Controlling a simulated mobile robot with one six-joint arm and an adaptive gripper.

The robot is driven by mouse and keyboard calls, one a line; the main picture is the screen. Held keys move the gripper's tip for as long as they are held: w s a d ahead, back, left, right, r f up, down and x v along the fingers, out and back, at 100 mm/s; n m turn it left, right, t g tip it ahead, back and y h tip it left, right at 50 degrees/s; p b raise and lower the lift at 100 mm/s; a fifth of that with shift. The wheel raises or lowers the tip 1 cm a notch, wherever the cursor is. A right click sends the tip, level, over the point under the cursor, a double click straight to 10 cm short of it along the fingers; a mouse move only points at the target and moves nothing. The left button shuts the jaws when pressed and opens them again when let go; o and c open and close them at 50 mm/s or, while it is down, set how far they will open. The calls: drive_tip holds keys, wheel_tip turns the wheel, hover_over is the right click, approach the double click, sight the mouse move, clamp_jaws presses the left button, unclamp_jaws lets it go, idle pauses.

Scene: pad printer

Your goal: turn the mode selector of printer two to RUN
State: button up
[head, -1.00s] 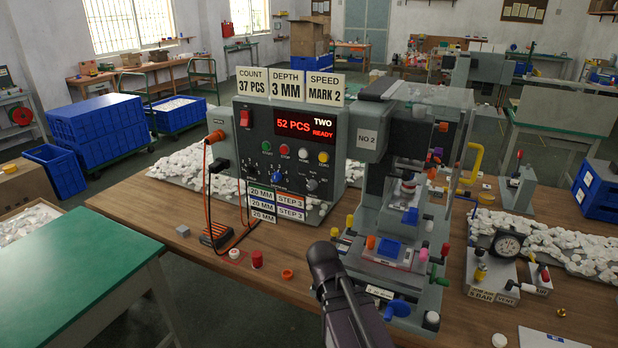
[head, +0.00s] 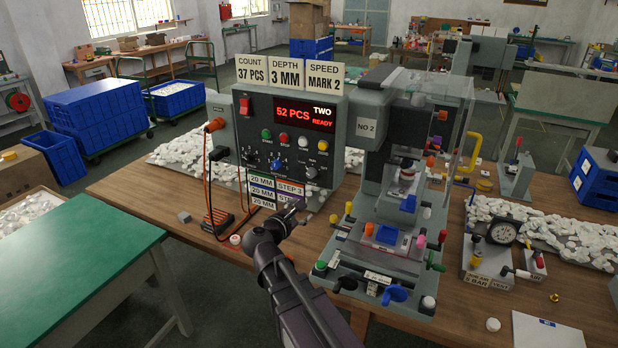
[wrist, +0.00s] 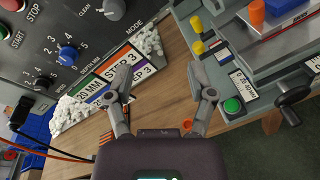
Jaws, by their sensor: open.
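Printer two's grey control panel (head: 290,110) has a lit display reading 52 PCS, TWO, READY. Its lower row holds a black knob (head: 249,155), a blue knob (head: 276,165) and a grey knob (head: 311,172). In the wrist view the grey knob (wrist: 114,9) is cut by the top edge beside the word CLEAN, so it appears to be the mode selector. Its pointer and a RUN mark cannot be read. My gripper (head: 290,213) is open and empty, below and in front of the panel, apart from it. Its spread fingers also show in the wrist view (wrist: 160,68).
Step and depth label plates (head: 276,187) stand below the knobs, close to my gripper. The pad printer's base (head: 385,265), with small coloured knobs, is right of my arm. Orange and black cables (head: 208,180) hang at the panel's left. White parts lie behind.

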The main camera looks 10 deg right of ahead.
sight(309, 176)
drive_tip(key=a+r+n+t, duration=0.1)
drive_tip(key=n, duration=0.1)
drive_tip(key=w+a+r+n+t, duration=0.1)
drive_tip(key=a+r, duration=0.1)
drive_tip(key=shift+a+n, duration=0.25)
drive_tip(key=shift+n, duration=0.15)
drive_tip(key=shift+w+d, duration=0.15)
drive_tip(key=x, duration=1.3)
drive_tip(key=shift+w+r, duration=0.1)
drive_tip(key=shift+w, duration=0.1)
clamp_jaws()
